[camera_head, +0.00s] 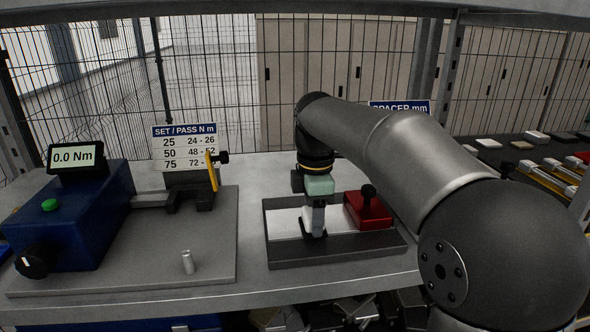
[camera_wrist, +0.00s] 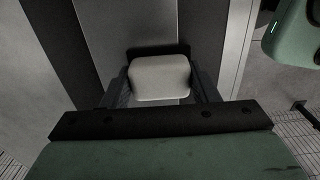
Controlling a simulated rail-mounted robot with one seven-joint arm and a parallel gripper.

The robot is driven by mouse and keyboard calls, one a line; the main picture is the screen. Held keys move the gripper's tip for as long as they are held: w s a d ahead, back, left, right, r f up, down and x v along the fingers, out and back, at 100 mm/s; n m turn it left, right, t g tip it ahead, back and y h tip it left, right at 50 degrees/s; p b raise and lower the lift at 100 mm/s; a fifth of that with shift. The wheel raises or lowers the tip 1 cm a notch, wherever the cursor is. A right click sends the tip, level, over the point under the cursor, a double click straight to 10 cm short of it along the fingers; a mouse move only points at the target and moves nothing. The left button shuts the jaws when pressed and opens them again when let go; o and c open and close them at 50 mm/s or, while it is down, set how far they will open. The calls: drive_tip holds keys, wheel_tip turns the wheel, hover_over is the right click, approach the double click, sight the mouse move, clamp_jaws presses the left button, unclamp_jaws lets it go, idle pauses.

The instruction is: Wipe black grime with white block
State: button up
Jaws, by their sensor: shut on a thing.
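My gripper (camera_head: 313,228) points down over a dark-framed tray (camera_head: 335,254) in the head view. It is shut on a white block (camera_head: 312,216), which sits low at the pale plate (camera_head: 285,224) inside the tray. In the wrist view the white block (camera_wrist: 160,78) is between my two dark fingers. A dark edge (camera_wrist: 150,49) shows just beyond the block; I cannot tell whether it is grime or another part. No black grime is clearly visible on the bare plate. The area under the block is hidden, and whether the block touches the plate is unclear.
A red block with a black knob (camera_head: 368,211) stands on the tray's right side, close to my gripper. A blue torque unit (camera_head: 70,225) and a small metal cylinder (camera_head: 188,262) are on the grey base at left. A sign (camera_head: 186,147) and mesh fence stand behind.

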drive_tip(key=shift+s+d+r, duration=0.1)
drive_tip(key=shift+s, duration=0.35)
wheel_tip(320, 180, up, 8)
drive_tip(key=p, duration=0.7)
drive_tip(key=shift+w, duration=0.1)
drive_tip(key=shift+d, duration=0.1)
